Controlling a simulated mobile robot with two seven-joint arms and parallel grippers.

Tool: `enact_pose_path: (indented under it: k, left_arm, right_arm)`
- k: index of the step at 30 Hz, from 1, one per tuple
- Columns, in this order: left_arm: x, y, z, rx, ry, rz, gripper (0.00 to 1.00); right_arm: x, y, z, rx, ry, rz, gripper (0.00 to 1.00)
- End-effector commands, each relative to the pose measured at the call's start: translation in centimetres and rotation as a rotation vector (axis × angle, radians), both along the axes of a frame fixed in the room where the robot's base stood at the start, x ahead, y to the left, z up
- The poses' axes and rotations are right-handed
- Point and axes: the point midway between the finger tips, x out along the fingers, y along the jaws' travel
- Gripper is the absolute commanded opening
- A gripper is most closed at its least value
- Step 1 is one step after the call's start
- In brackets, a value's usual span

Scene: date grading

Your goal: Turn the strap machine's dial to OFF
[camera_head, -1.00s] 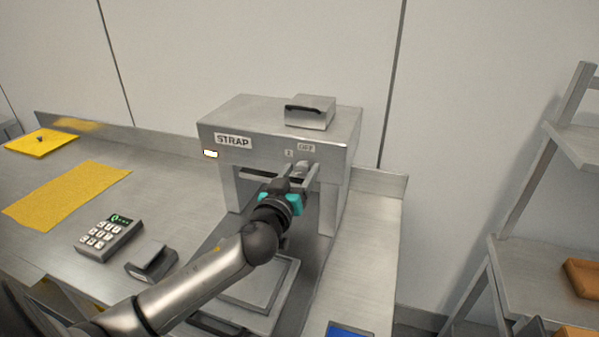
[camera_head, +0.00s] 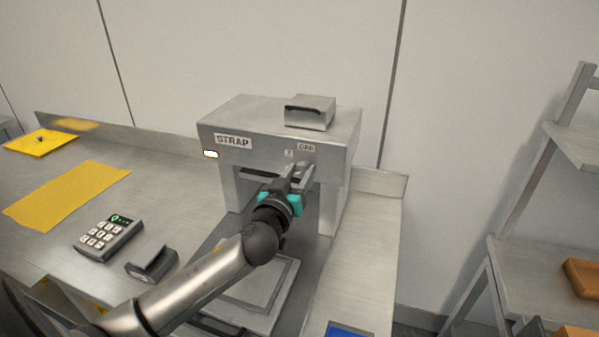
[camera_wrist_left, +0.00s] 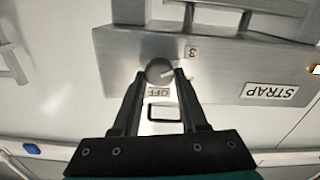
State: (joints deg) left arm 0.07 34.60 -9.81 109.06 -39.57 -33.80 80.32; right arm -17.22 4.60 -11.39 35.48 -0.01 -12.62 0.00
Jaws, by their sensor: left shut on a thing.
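The strap machine (camera_head: 277,120) is a grey metal housing on the bench, with a STRAP label and a small OFF label (camera_head: 306,147) on its front. My left gripper (camera_head: 298,172) is at the machine's front, just below the small labels, and hides the dial in the head view. In the left wrist view the round grey dial (camera_wrist_left: 158,72) sits between the two fingertips, which are shut on it. Its white pointer mark points right, between the "3" label and the upside-down OFF label, not at OFF. My right gripper is out of view.
A lit lamp (camera_head: 210,154) is on the machine's front left. A keypad (camera_head: 109,238) and a small dark grey block (camera_head: 151,262) stand left of my arm. A yellow mat (camera_head: 66,195) lies further left. A shelf rack (camera_head: 545,260) stands at the right.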

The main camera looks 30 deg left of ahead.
Motion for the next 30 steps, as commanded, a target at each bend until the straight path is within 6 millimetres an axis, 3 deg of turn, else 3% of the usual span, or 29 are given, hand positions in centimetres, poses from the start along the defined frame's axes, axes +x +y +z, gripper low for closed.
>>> enact_pose_path:
  k: [8,30]
  left_arm:
    - [0.0,-0.1,0.0,0.177,0.044,0.002,0.00]
    - [0.1,-0.4,0.0,0.859,0.208,0.001,0.00]
  right_arm:
    - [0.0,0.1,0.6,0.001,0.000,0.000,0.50]
    - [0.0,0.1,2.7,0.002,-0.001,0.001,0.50]
